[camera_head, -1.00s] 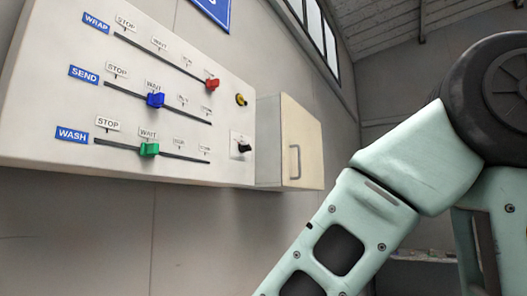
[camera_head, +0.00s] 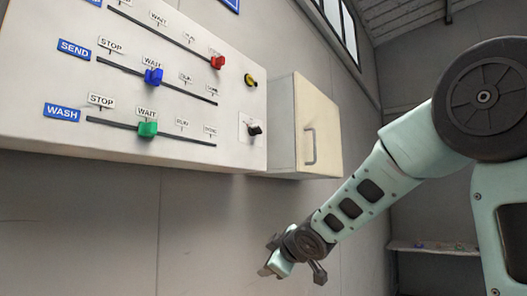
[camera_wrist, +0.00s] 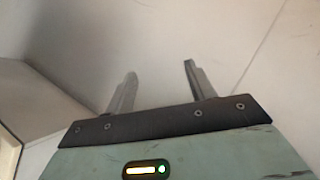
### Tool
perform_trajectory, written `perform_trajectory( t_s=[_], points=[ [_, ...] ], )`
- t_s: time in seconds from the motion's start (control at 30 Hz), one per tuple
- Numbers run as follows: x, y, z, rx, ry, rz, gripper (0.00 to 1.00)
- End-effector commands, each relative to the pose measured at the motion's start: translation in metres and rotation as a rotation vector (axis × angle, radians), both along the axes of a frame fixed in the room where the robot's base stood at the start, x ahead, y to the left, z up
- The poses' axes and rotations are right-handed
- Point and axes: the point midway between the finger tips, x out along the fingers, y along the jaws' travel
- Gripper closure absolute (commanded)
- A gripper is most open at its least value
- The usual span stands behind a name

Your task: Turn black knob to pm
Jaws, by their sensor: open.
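The black knob (camera_head: 255,130) sits on a small white plate at the lower right of the wall panel (camera_head: 60,143) in the head view. The markings around it are too small to read. My gripper (camera_wrist: 160,68) shows in the wrist view with its two fingers apart and nothing between them. In the head view my arm's end is below and slightly right of the knob, clear of it. The knob does not show in the wrist view, where the fingers face a plain grey wall.
Left of the knob are sliders with red (camera_head: 217,62), blue (camera_head: 153,76) and green (camera_head: 148,129) handles. A yellow knob (camera_head: 251,80) is above it. A cream cabinet (camera_head: 318,120) with a handle juts out close on its right. The wall below is bare.

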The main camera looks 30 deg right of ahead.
Motion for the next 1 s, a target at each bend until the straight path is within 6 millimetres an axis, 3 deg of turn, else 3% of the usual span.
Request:
perform_trajectory(
  t_s=[0.03,0.1,0.2,0.3,0.4,0.53,0.7,0.87,1.0],
  points=[
    [0.013,-0.025,0.050,-0.125,-0.124,0.040,0.45],
    [0.020,-0.049,0.119,-0.338,-0.279,0.122,0.45],
    [0.009,-0.067,0.216,-0.698,-0.464,0.255,0.45],
    [-0.018,-0.071,0.287,-1.063,-0.569,0.391,0.45],
    [-0.050,-0.071,0.329,-1.374,-0.598,0.520,0.45],
    [-0.082,-0.073,0.351,-1.645,-0.565,0.652,0.45],
    [-0.099,-0.074,0.357,-1.779,-0.527,0.736,0.45],
    [-0.085,-0.068,0.358,-1.784,-0.525,0.744,0.45],
    [-0.060,-0.058,0.359,-1.781,-0.526,0.746,0.45]
  ],
)
